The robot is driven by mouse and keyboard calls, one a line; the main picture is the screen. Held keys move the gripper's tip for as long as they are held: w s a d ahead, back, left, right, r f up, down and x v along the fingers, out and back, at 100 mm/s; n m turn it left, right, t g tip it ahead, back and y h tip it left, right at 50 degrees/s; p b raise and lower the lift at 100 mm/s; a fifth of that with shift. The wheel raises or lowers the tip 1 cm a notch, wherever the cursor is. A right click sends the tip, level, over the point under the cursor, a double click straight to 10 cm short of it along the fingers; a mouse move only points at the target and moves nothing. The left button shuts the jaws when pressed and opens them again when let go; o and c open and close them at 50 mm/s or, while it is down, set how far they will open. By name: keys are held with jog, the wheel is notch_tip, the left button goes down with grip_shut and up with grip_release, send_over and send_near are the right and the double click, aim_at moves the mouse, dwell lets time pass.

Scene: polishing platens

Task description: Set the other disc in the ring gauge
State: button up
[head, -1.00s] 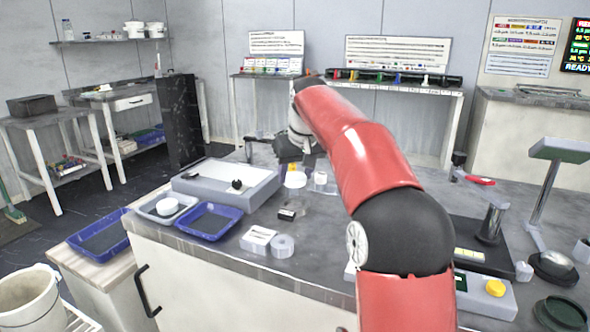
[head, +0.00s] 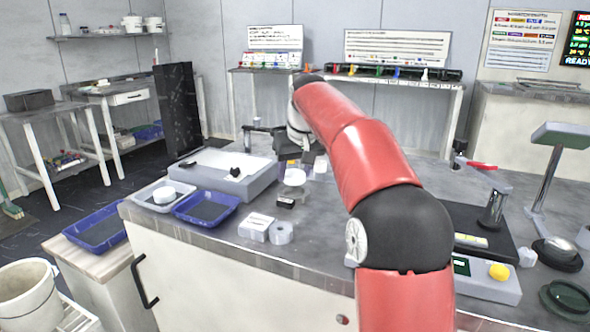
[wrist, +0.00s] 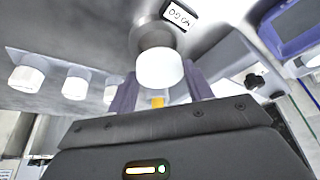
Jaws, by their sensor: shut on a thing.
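My gripper (wrist: 160,92) is shut on a white disc (wrist: 160,68), which sits between its two fingers. A small yellow piece (wrist: 157,102) shows between the fingers below the disc. In the head view the same white disc (head: 294,177) hangs over the worktop. Directly behind it in the wrist view is a round grey piece (wrist: 152,36) beside a small readout (wrist: 180,15); it looks like the ring gauge, though its opening is hidden by the disc. I cannot tell whether disc and ring touch. In the head view the readout (head: 285,202) lies just below the disc.
A large grey tray (head: 222,186) and a blue tray (head: 206,208) are to the left. Several white cylinders (wrist: 75,84) stand in a row in the wrist view.

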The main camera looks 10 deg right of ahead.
jog(key=shift+s+f+b, duration=0.1)
jog(key=shift+f+b, duration=0.5)
jog(key=shift+f, duration=0.75)
dwell(1.4)
jog(key=o, duration=1.1)
jog(key=p+v, duration=0.1)
jog(key=v, duration=0.6)
jog(key=shift+r, duration=0.35)
jog(key=shift+s, duration=0.2)
